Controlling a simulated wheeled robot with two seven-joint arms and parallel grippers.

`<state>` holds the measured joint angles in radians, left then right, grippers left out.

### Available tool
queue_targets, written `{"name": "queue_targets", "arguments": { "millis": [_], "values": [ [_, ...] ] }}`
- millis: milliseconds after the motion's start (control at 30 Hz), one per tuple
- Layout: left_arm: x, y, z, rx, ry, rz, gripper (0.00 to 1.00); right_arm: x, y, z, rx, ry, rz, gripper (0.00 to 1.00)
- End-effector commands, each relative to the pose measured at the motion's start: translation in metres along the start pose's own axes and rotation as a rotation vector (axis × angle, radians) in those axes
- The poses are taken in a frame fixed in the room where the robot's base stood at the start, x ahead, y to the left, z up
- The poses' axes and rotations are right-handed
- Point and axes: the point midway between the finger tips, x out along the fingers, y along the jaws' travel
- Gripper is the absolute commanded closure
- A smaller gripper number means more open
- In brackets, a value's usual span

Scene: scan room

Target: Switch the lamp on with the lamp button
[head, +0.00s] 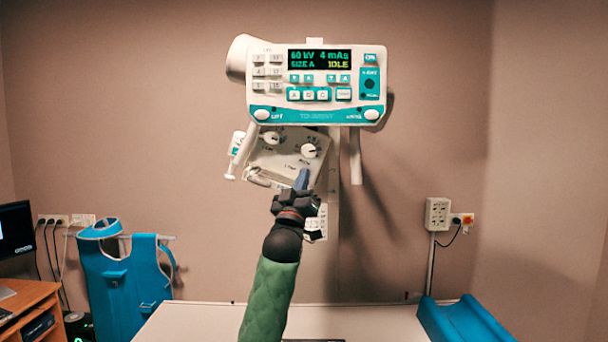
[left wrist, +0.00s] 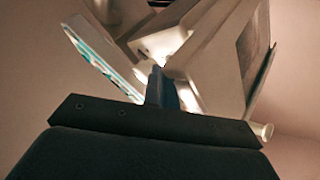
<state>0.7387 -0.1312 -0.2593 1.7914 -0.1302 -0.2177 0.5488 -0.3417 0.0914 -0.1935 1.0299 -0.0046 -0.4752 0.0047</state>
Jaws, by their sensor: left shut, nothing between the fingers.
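The white collimator box (head: 283,150) with two round knobs hangs under the control console (head: 318,85), tilted in the head view. My left gripper (head: 302,177) is shut and empty, its blue-grey fingertips in front of the lower right part of the box's face. In the left wrist view the shut fingers (left wrist: 159,86) point up at the pale underside of the box (left wrist: 205,65). I cannot make out the lamp button; the fingers may hide it. Whether the tips touch the box I cannot tell. My right gripper is not in view.
The console display reads 60 kV, 4 mAs, IDLE.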

Motion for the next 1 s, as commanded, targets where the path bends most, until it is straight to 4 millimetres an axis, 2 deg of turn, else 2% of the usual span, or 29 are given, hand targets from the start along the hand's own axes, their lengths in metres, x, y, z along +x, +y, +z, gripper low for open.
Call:
{"name": "queue_targets", "arguments": {
  "millis": [433,1000],
  "values": [
    [0.0029,-0.0032,0.0032,0.000,-0.002,-0.002,1.00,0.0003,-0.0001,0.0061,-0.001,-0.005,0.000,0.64],
    [0.0066,-0.0074,0.0074,0.001,-0.004,-0.004,1.00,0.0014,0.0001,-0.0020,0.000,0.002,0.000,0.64]
  ]
}}
